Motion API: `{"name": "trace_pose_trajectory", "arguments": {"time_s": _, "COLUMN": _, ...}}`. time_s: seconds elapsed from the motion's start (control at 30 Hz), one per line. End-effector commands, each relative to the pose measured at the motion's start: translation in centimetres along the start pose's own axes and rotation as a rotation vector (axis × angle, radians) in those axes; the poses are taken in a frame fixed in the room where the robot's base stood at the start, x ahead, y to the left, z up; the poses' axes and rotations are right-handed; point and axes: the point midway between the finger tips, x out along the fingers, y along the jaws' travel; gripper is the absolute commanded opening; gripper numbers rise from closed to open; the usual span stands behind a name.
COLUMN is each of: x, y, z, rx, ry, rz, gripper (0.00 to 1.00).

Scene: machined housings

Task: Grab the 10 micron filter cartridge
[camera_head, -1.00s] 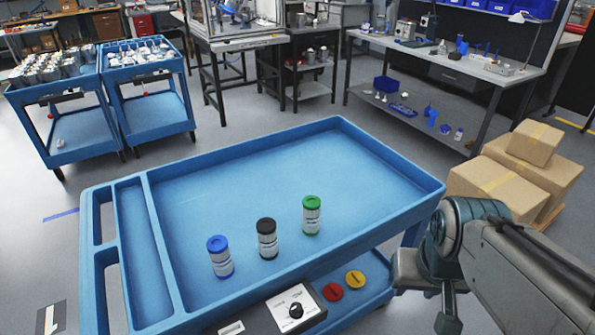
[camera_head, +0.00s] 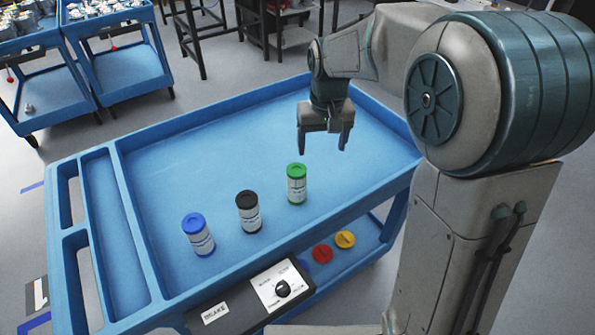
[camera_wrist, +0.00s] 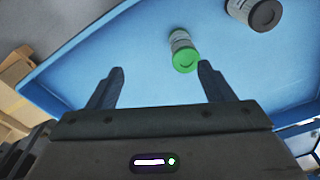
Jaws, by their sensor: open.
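Three filter cartridges stand upright in a row on the blue cart's top tray: one with a blue cap (camera_head: 199,235), one with a black cap (camera_head: 249,212) and one with a green cap (camera_head: 297,184). The print on their labels is too small to read, so I cannot tell which is the 10 micron one. My gripper (camera_head: 322,148) is open and empty above the tray, up and right of the green-capped cartridge. In the wrist view the green-capped cartridge (camera_wrist: 183,53) shows beyond the fingertips, close to the right finger. The black-capped cartridge (camera_wrist: 255,12) is farther right.
The cart's tray (camera_head: 200,140) has raised rims, with free floor behind the cartridges. A control box with a knob (camera_head: 282,289) is at its front edge. Red (camera_head: 322,253) and yellow (camera_head: 345,239) discs lie below. Cardboard boxes (camera_wrist: 12,90) show at the wrist view's left.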

Motion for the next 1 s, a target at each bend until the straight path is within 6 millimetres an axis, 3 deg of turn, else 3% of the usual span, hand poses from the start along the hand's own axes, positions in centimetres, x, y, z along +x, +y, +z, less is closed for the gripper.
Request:
{"name": "trace_pose_trajectory", "arguments": {"time_s": 0.1, "x": 2.5, "y": -1.9, "z": -3.1, "rx": -0.031, "ry": -0.034, "rz": 0.002, "gripper": 0.75}}
{"name": "trace_pose_trajectory", "arguments": {"time_s": 0.33, "x": 5.1, "y": -3.9, "z": -6.0, "rx": -0.062, "ry": -0.064, "rz": 0.006, "gripper": 0.75}}
{"name": "trace_pose_trajectory", "arguments": {"time_s": 0.47, "x": 6.4, "y": -4.2, "z": -6.2, "rx": -0.065, "ry": -0.071, "rz": 0.007, "gripper": 0.75}}
{"name": "trace_pose_trajectory", "arguments": {"time_s": 0.8, "x": 12.5, "y": -4.1, "z": -5.7, "rx": -0.064, "ry": -0.071, "rz": 0.008, "gripper": 0.75}}
{"name": "trace_pose_trajectory", "arguments": {"time_s": 1.0, "x": 14.1, "y": -4.1, "z": -5.6, "rx": -0.065, "ry": -0.068, "rz": 0.007, "gripper": 0.75}}
